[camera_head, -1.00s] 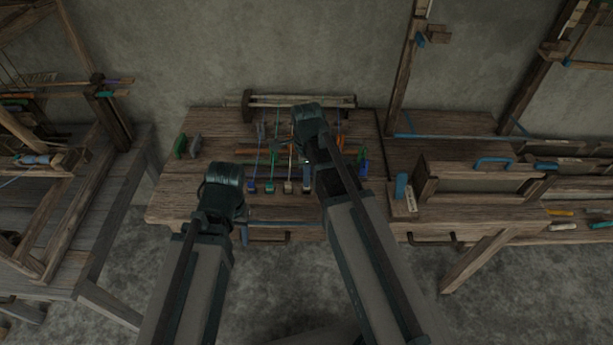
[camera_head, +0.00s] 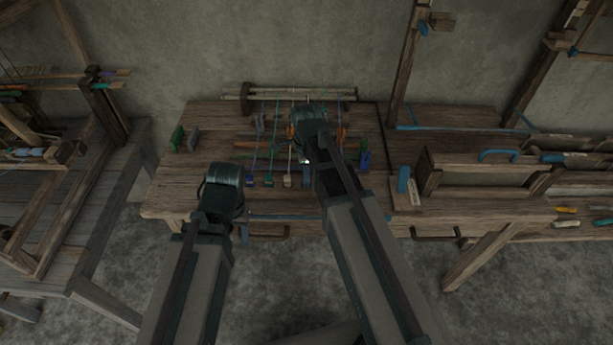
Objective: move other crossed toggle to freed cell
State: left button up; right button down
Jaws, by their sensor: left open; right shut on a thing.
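A row of small toggles on cords lies on the wooden bench: a blue one (camera_head: 250,181), a green one (camera_head: 268,181) and a pale one (camera_head: 288,181). Their cords run up towards a rack at the back. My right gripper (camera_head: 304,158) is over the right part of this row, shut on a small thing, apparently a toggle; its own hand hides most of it. My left gripper (camera_head: 221,180) is open at the bench's front, left of the row. Its fingertips are hard to make out. The cells and any crossing near my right gripper are too small or hidden to tell.
A wooden rack with rods (camera_head: 290,96) stands at the back of the bench (camera_head: 170,200). Green and grey blocks (camera_head: 177,138) stand at the left. A wooden frame with a blue handle (camera_head: 497,155) stands at the right. The bench's left front is clear.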

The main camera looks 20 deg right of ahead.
jog(key=c, duration=0.8)
grip_release()
notch_tip(320, 180, up, 14)
jog(key=p, duration=1.4)
jog(key=shift+f, duration=0.15)
